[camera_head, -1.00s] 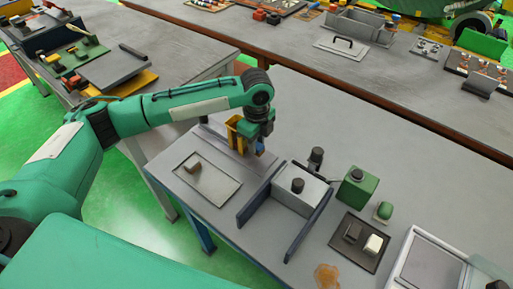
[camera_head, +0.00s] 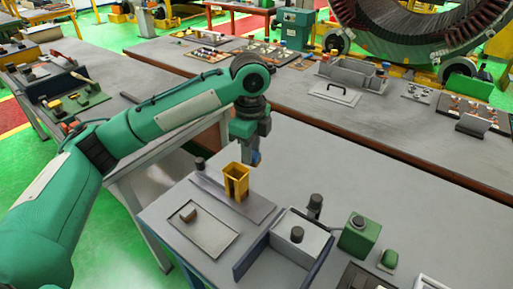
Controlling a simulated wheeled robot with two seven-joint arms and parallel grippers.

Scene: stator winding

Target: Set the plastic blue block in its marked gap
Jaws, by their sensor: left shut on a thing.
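My left gripper (camera_head: 253,151) hangs down over the near table, behind and to the right of the yellow open-topped holder (camera_head: 236,182). It is shut on the small blue block (camera_head: 256,158), which shows just below the fingers. The block appears to be clear of the yellow holder and raised above the table, though the exact height is hard to tell. The holder stands on a grey plate (camera_head: 262,212). I cannot make out a marked gap. My right gripper is not in view.
A grey fixture with a black knob (camera_head: 297,234) and a green box (camera_head: 359,236) stand to the right. The table behind the green box is clear.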

